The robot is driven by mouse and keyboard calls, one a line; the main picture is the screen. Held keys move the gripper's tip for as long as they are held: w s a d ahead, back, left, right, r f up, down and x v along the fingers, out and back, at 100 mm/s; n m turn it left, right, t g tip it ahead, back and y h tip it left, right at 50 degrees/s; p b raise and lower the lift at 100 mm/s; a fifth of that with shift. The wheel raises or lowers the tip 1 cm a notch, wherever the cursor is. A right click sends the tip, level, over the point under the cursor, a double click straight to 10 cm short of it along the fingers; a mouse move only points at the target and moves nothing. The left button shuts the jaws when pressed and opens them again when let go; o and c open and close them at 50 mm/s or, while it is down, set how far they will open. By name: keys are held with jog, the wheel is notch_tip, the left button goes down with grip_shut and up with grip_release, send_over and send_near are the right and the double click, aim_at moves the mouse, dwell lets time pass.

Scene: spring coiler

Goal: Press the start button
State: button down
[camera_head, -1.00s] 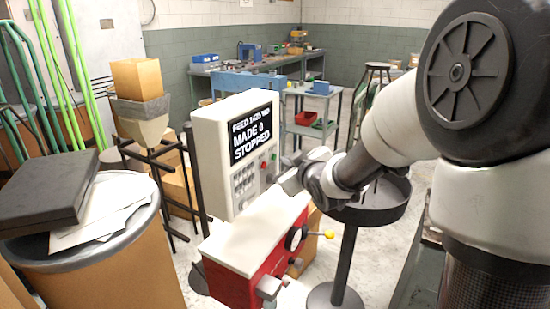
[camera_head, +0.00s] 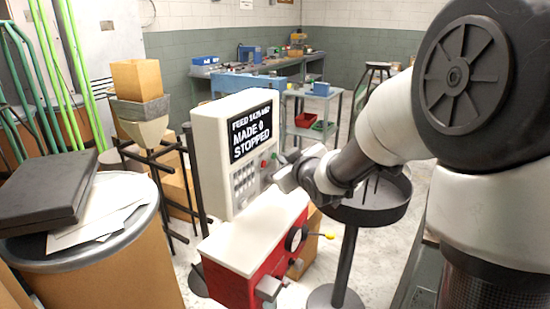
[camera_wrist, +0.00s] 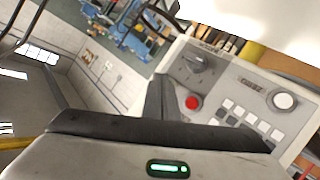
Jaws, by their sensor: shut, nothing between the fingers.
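The white control cabinet (camera_head: 222,130) has a black screen (camera_head: 251,132) reading "MADE 0" and "STOPPED". Beside the screen are a small green button (camera_head: 273,156) and a red button (camera_head: 263,165), with rows of pale keys below. My gripper (camera_head: 277,180) is shut and empty, just in front of the right part of the panel. In the wrist view my dark fingers (camera_wrist: 163,88) reach toward the panel, left of the red button (camera_wrist: 193,102). No green button shows in that view; the fingers may hide it. I cannot tell whether the fingertips touch the panel.
A red machine bed (camera_head: 262,240) with a white top lies below my gripper. A round black tray (camera_head: 375,200) on a stand is at right.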

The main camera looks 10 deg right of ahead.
jog(key=shift+w+a, duration=0.1)
jog(key=shift+a, duration=0.1)
dwell(0.4)
jog(key=shift+s+d, duration=0.45)
jog(key=shift+d, duration=0.2)
jog(key=s+d+p, duration=0.1)
jog(key=d, duration=0.1)
jog(key=s+d+p, duration=0.1)
jog(key=s+d, duration=0.1)
dwell(0.4)
dwell(0.5)
